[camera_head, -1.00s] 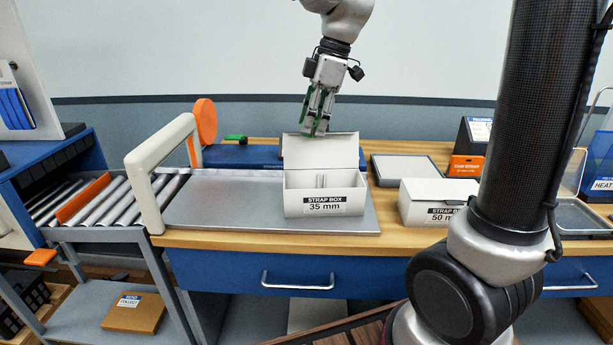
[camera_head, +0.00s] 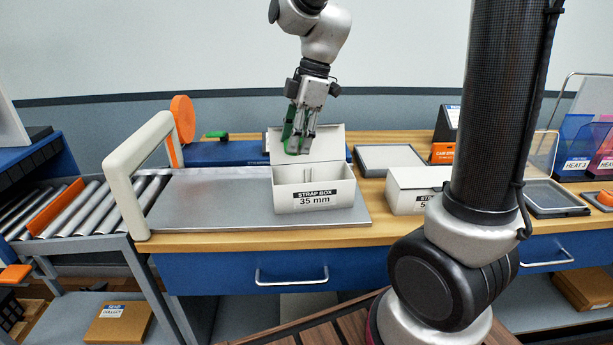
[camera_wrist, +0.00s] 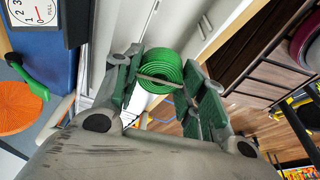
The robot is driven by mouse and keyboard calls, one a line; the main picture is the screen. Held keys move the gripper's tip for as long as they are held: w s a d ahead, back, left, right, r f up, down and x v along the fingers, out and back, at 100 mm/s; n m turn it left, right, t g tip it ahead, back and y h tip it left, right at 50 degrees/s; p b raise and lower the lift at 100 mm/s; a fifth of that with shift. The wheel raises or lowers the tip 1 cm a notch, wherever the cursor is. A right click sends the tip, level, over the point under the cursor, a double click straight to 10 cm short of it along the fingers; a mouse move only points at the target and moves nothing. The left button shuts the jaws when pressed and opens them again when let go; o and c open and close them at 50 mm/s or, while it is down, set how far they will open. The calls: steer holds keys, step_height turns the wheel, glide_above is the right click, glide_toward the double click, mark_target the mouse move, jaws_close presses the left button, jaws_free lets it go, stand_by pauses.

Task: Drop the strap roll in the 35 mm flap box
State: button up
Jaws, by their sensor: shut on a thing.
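The 35 mm strap box (camera_head: 313,194) is white, with its lid raised at the back, and stands on the metal plate (camera_head: 215,198). My gripper (camera_head: 299,146) points down in front of the raised lid, above the box opening. In the wrist view my gripper (camera_wrist: 166,90) is shut on a green strap roll (camera_wrist: 158,72), which sits between its finger pads. In the head view the roll is hard to tell from the green finger pads. The box inside is partly visible, with upright pieces near its middle.
A 50 mm box (camera_head: 412,191) stands to the right, partly behind my arm column. A grey tray (camera_head: 390,158) lies behind it. A white arch (camera_head: 140,180) and a roller conveyor (camera_head: 85,208) are at the left. An orange disc (camera_head: 183,118) stands at the back.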

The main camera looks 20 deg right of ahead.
steer(key=shift+f, duration=0.25)
steer(key=o, duration=1)
steer(key=v, duration=1.2)
